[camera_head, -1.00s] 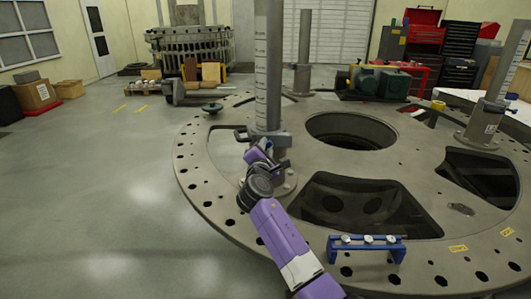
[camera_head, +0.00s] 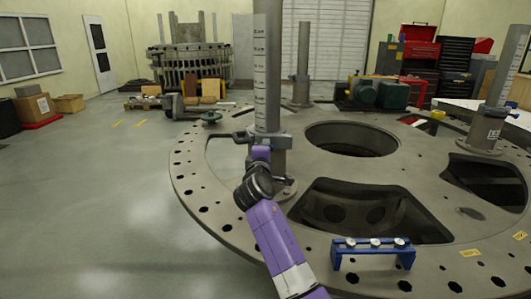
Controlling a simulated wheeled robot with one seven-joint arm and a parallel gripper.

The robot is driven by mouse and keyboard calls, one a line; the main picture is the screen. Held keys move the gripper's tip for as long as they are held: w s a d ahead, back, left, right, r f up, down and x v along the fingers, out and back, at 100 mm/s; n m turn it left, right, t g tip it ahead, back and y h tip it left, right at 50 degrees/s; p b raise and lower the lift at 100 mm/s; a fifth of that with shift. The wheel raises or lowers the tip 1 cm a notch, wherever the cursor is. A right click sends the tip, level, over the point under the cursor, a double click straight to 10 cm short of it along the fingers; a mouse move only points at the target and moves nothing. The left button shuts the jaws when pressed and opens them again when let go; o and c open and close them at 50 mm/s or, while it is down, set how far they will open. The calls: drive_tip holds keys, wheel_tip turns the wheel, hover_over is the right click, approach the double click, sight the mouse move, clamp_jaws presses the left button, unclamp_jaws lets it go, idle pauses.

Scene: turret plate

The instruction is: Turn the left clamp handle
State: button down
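The near grey post (camera_head: 267,75) stands upright on the turret plate (camera_head: 212,211) and carries a ruler-like scale. A grey clamp (camera_head: 278,141) sits around its lower part. The clamp's dark handle (camera_head: 242,136) sticks out to the left of the post. My purple arm reaches up from the bottom, and its wrist covers part of the post's base. The end of my arm is just below the clamp, to the right of the handle. My gripper's fingers are hidden behind the wrist, so their opening and any contact do not show.
A blue bracket (camera_head: 368,251) with silver knobs stands on the plate's front rim, right of my arm. The plate has large openings. Other posts (camera_head: 301,62) stand behind and at right. Open floor (camera_head: 90,200) lies to the left.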

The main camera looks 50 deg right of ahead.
drive_tip(key=shift+f, duration=0.1)
idle(0.4)
drive_tip(key=c, duration=1.4)
unclamp_jaws()
drive_tip(key=shift+o, duration=0.2)
drive_tip(key=v, duration=0.7)
drive_tip(key=shift+s+a+b, duration=0.25)
drive_tip(key=shift+a+b, duration=0.05)
